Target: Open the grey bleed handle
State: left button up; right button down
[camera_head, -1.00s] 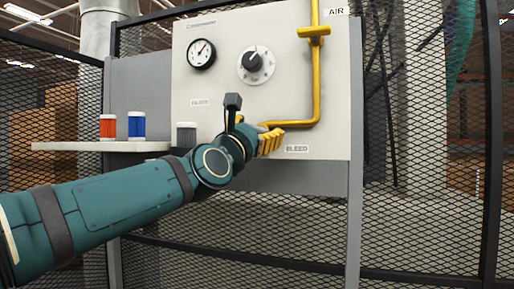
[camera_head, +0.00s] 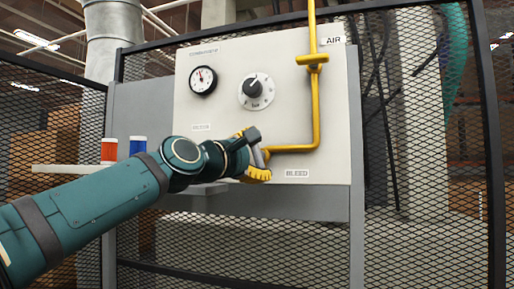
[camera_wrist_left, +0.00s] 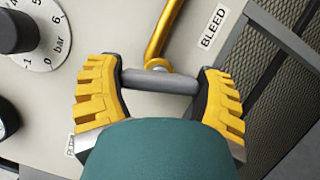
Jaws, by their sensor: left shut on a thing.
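The grey bleed handle (camera_head: 260,157) is a short bar at the lower end of the yellow pipe, just left of the BLEED label (camera_head: 297,173). It looks steeply tilted in the head view. In the left wrist view the grey handle (camera_wrist_left: 160,81) spans the gap between both yellow fingers. My left gripper (camera_head: 257,172) is shut on it, and it also shows in the left wrist view (camera_wrist_left: 162,88). My teal wrist hides part of the grip. My right gripper is not in view.
The panel (camera_head: 225,105) carries a pressure gauge (camera_head: 203,80) and a black dial (camera_head: 256,91). The yellow pipe (camera_head: 316,105) has a yellow handle (camera_head: 312,60) higher up. Red (camera_head: 109,150) and blue (camera_head: 138,146) canisters stand on a shelf at left. Mesh fencing surrounds the panel.

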pick_arm(q)
jog(key=shift+m+g+y+p, duration=0.3)
jog(key=shift+m+g+p, duration=0.3)
jog(key=shift+m+p, duration=0.9)
jog(key=shift+f+m, duration=0.1)
jog(key=shift+m, duration=0.2)
jog(key=o, duration=1.1)
jog(key=shift+o, duration=0.2)
jog(key=shift+s+a, duration=0.1)
jog(key=v, duration=1.1)
jog(key=shift+s+a, duration=0.2)
jog(key=shift+s, duration=0.15)
